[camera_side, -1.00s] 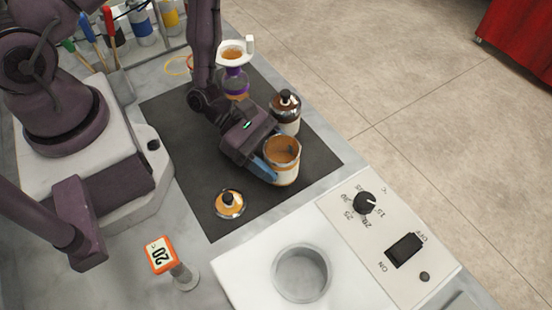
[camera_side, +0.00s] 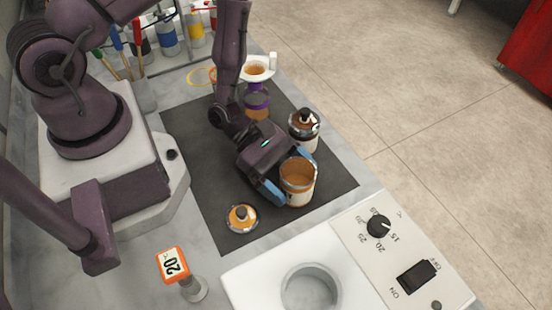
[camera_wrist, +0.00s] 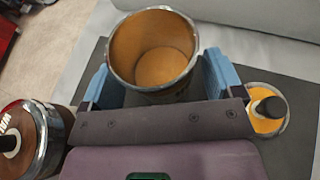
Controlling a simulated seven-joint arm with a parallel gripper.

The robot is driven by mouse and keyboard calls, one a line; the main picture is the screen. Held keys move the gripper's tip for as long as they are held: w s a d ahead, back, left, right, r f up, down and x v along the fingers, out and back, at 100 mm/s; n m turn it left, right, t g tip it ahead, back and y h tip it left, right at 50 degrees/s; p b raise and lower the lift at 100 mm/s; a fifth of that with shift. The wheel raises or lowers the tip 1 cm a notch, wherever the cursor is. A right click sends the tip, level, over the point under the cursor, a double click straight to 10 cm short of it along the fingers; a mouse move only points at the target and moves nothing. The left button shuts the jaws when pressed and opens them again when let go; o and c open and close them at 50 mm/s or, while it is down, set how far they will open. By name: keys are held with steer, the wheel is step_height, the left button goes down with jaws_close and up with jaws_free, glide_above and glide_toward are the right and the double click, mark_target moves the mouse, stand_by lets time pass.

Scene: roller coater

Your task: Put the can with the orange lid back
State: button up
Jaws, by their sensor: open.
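The open can (camera_side: 298,190) has a pale label and an orange-brown inside. It stands upright on the dark mat (camera_side: 190,165). Its orange lid (camera_side: 242,217) with a dark knob lies on the mat to its left, and shows right of my gripper in the wrist view (camera_wrist: 267,112). My gripper (camera_side: 288,175) is open, with a blue finger on either side of the can. In the wrist view the can (camera_wrist: 153,50) sits between the spread fingers of my gripper (camera_wrist: 160,82). The can's lower part is partly hidden there by the gripper body.
A brown lidded jar (camera_side: 304,128) stands close behind the can, and a purple-banded jar (camera_side: 257,100) farther back. A white heater unit with a round well (camera_side: 310,288) is in front.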

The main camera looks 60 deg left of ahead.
steer(key=v, duration=1.1)
steer(key=shift+s+a+r, duration=0.15)
steer(key=shift+s+a, duration=0.05)
steer(key=shift+a, duration=0.05)
steer(key=shift+s+d+r+m+g, duration=0.2)
steer(key=shift+d+r+m+g, duration=0.1)
steer(key=shift+m, duration=0.1)
steer(key=s+a+r+m+y, duration=0.1)
steer(key=a+r+m+y, duration=0.1)
steer(key=r+m+y, duration=0.2)
steer(key=s+a+r+m+y, duration=0.1)
steer(key=r+m+y, duration=0.3)
steer(key=r+m, duration=0.6)
steer(key=s+a+r+m+t+y, duration=0.1)
steer(key=a+r+m+y, duration=0.2)
steer(key=r+m, duration=0.4)
step_height(320, 180, up, 7)
steer(key=shift+s+a+f+m+y, duration=0.15)
steer(key=shift+a+m+y, duration=0.2)
steer(key=shift+y, duration=0.45)
